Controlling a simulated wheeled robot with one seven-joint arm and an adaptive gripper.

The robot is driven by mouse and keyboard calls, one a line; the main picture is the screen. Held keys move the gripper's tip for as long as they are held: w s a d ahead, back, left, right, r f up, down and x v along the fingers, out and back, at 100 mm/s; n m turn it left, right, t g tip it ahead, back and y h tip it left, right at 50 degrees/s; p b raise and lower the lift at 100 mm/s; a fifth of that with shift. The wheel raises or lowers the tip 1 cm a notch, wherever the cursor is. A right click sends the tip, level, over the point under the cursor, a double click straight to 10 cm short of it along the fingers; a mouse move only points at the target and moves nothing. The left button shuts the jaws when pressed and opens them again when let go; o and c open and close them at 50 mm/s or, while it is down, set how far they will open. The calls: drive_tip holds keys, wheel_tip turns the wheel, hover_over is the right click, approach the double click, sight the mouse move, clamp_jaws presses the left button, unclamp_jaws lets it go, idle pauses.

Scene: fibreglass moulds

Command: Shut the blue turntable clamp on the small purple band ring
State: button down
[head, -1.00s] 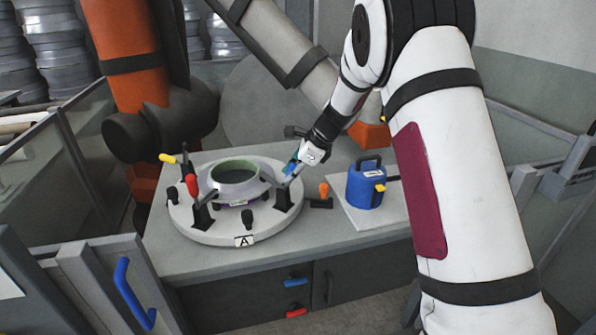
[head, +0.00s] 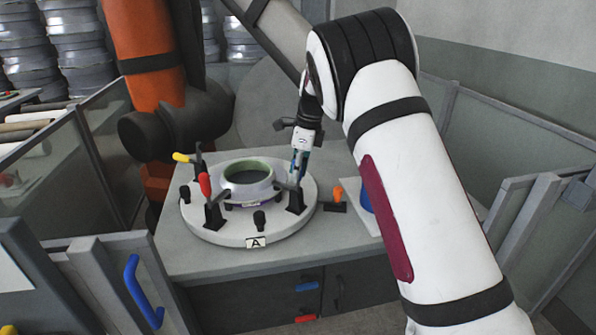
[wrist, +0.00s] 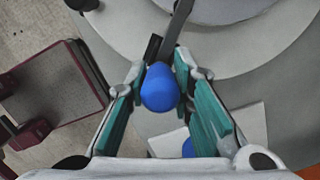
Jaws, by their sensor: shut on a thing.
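The round pale turntable (head: 210,233) stands on the bench and carries a grey ring with a green rim (head: 248,176). A purple band (head: 238,205) shows low around the ring. The blue clamp's black base (head: 296,207) is at the turntable's right edge. My gripper (head: 301,165) is above that base. In the wrist view, my gripper (wrist: 165,92) is shut on the clamp's blue handle (wrist: 160,88), with a teal pad on either side of it. The handle looks fairly upright in the head view. Whether the clamp's arm touches the ring is hidden.
A red-handled clamp (head: 205,185) and a yellow-handled clamp (head: 181,157) stand on the turntable's left side. An orange-handled piece (head: 338,193) sits just right of the turntable. An orange robot arm (head: 147,90) stands behind left.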

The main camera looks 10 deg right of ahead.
drive_tip(key=c, duration=1.4)
unclamp_jaws()
drive_tip(key=shift+f, duration=0.1)
wheel_tip(320, 180, up, 12)
drive_tip(key=d, duration=0.2)
drive_tip(key=shift+s, duration=0.4)
